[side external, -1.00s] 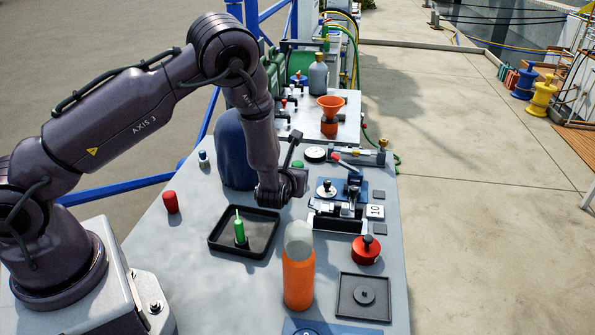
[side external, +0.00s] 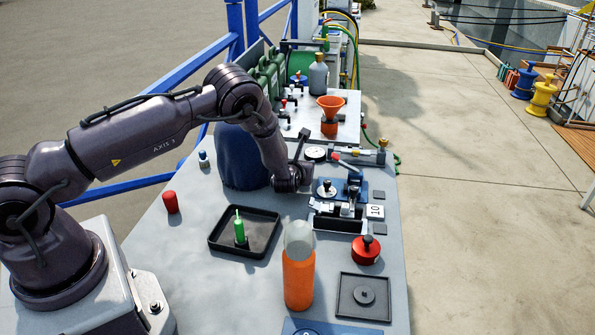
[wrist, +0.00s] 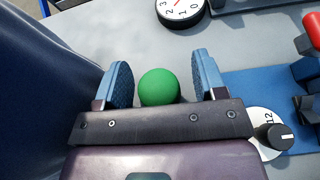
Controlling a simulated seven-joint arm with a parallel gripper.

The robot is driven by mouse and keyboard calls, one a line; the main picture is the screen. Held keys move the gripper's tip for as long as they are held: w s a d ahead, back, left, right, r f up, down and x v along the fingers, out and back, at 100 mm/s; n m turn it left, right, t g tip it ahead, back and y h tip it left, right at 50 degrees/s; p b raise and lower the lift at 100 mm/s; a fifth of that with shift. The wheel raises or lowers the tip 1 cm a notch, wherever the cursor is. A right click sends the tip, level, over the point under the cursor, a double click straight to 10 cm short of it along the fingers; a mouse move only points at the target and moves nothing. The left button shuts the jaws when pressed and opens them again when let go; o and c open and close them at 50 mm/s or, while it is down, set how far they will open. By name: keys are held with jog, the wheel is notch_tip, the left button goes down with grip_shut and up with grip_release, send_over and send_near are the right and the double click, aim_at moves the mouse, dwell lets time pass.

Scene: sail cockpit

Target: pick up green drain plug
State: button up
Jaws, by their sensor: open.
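The green drain plug (wrist: 159,87) shows in the wrist view as a round green top between my two blue finger pads. My gripper (wrist: 162,78) is open, with one finger on each side of the plug and a small gap visible on each side. The plug's lower part is hidden behind the gripper body. In the side view my gripper (side external: 296,180) is low over the bench beside the dark blue rounded cover, and the plug is hidden there.
The dark blue cover (side external: 238,158) stands close on the left. A dial gauge (side external: 316,153) and a blue-based fixture (side external: 352,190) stand close on the right. A black tray (side external: 262,243) holding a green pointed item and an orange bottle (side external: 298,278) are nearer the camera.

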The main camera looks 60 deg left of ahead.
jog(key=shift+w+a+f, duration=0.15)
jog(key=shift+w+a, duration=0.15)
jog(key=c, duration=1)
